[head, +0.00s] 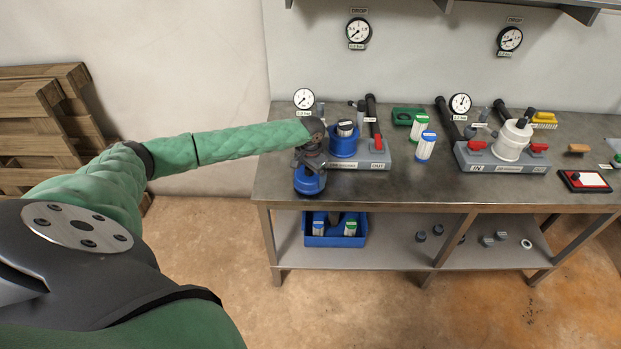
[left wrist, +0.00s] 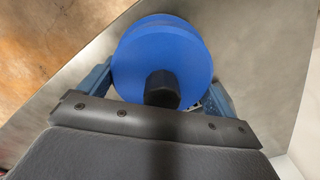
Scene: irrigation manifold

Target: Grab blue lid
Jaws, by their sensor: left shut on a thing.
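The blue lid (head: 310,182) is a round disc with a black hexagonal knob, held in my left gripper (head: 311,158) near the front left of the bench. In the left wrist view the lid (left wrist: 165,60) sits between the two fingers of my left gripper (left wrist: 158,95), which are shut on it. The lid's height above the bench top is hard to tell. The blue housing (head: 342,146) stands behind it on the left manifold, open at the top with a cartridge (head: 345,128) in it. My right gripper is not in view.
The steel bench (head: 411,183) has clear room at its front middle. White cartridges with a green cap (head: 418,128) and a blue cap (head: 426,146) stand right of the left manifold. A second manifold bears a white housing (head: 512,141). A blue bin (head: 335,240) sits on the lower shelf.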

